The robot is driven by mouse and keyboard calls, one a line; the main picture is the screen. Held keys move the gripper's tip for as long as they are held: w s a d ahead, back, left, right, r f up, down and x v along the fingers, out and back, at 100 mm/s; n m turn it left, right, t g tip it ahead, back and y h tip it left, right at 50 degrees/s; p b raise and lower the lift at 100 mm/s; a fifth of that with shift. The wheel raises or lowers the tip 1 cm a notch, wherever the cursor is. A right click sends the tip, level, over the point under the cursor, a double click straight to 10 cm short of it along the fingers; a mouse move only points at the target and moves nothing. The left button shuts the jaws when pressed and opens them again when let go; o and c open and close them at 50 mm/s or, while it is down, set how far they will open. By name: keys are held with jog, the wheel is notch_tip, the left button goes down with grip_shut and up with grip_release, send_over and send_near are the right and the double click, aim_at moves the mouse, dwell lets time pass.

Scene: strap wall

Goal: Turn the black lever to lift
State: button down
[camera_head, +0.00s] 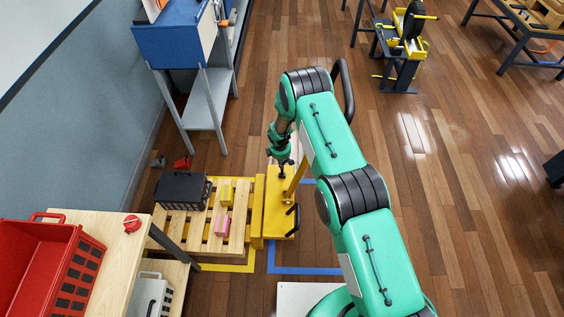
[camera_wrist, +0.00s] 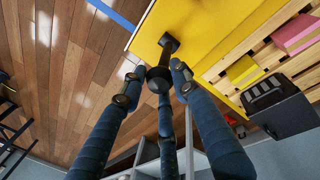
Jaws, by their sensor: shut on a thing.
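The black lever (camera_wrist: 166,58) stands on the yellow top of the lift (camera_wrist: 205,22) in the wrist view. Its knob end lies between the tips of my gripper (camera_wrist: 152,84), which is shut on it. In the head view my gripper (camera_head: 283,168) points down onto the far part of the yellow lift (camera_head: 274,222). There the lever is mostly hidden by the gripper, and its exact angle is hard to tell.
A wooden pallet (camera_head: 196,224) left of the lift bears a black crate (camera_head: 181,188), a yellow block (camera_head: 227,192) and a pink block (camera_head: 223,224). A red crate (camera_head: 38,262) stands on a workbench at lower left.

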jog(key=w+f+b, duration=0.1)
jog(key=w+b, duration=0.3)
jog(key=w, duration=0.3)
jog(key=shift+w+b, duration=0.35)
jog(key=c, duration=1.6)
grip_release()
jog(key=o, duration=0.3)
jog(key=shift+w+f, duration=0.1)
jog(key=shift+f, duration=0.2)
jog(key=shift+s, duration=0.2)
jog(key=shift+s+f, duration=0.1)
jog(key=shift+s, duration=0.05)
